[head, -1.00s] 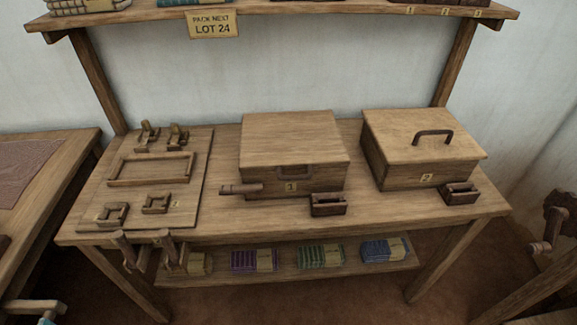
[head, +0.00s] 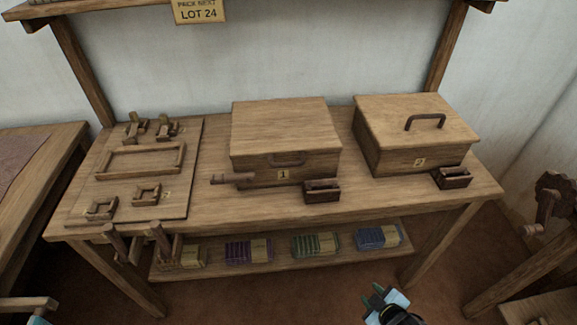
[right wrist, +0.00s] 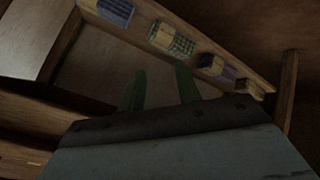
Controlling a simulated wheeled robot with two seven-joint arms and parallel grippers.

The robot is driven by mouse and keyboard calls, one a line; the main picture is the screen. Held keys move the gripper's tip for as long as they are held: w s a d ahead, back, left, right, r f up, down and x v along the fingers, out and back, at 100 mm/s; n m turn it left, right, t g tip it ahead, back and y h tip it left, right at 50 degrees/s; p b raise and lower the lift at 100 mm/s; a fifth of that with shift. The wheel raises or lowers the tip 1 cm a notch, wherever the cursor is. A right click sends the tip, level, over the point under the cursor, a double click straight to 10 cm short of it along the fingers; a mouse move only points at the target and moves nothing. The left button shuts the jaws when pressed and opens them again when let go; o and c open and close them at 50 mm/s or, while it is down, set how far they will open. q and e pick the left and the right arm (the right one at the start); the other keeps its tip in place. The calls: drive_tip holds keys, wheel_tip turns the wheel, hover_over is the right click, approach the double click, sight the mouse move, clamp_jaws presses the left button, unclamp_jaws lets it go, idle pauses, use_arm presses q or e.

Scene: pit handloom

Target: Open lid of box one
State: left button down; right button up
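Box one (head: 285,145) is a wooden box with a flat lid (head: 280,122), standing in the middle of the workbench with its lid down. A handle (head: 287,161) is on its front, above a label reading 1 (head: 284,174). My right gripper (head: 374,293) is low in front of the bench, to the right of and well below box one, touching nothing. In the right wrist view its two green fingers (right wrist: 161,88) stand apart with nothing between them.
Box two (head: 410,150), with a lid and top handle, stands to the right. Small wooden blocks (head: 322,191) sit before the boxes. A board with a frame (head: 140,160) lies at left. The lower shelf (head: 215,268) holds several coloured bundles. Clamp-like parts (head: 140,243) jut from the bench's front left.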

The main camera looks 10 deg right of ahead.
sight(289, 163)
drive_tip(key=w+a+r+n+t+y, duration=0.2)
drive_tip(key=w+a+r+n, duration=0.15)
drive_tip(key=r, duration=0.55)
drive_tip(key=w+a+r+n+t+y+b, duration=0.1)
drive_tip(key=w+a+r+n+t+y, duration=0.25)
drive_tip(key=r, duration=0.55)
drive_tip(key=w+a+r+n+t+y, duration=0.1)
drive_tip(key=w+r+n+t+y, duration=0.1)
drive_tip(key=w+r+n, duration=0.6)
drive_tip(key=w+a+r+n+g+y, duration=0.1)
drive_tip(key=w+a+r+y, duration=0.1)
drive_tip(key=a, duration=0.2)
drive_tip(key=w+a+r+n+g+y, duration=0.1)
drive_tip(key=w+a+r+n+y, duration=0.1)
drive_tip(key=a, duration=0.2)
drive_tip(key=w+a+r+n+g+y, duration=0.1)
drive_tip(key=w+a+r+y, duration=0.1)
drive_tip(key=a, duration=0.2)
drive_tip(key=shift+w+a+r+n+b, duration=0.2)
drive_tip(key=shift+a+r+n+b, duration=0.05)
drive_tip(key=shift+a+n+b, duration=0.15)
use_arm(q)
drive_tip(key=shift+w+a+f, duration=0.15)
drive_tip(key=shift+a+f, duration=0.75)
drive_tip(key=shift+a, duration=0.25)
use_arm(e)
drive_tip(key=shift+c, duration=0.4)
clamp_jaws()
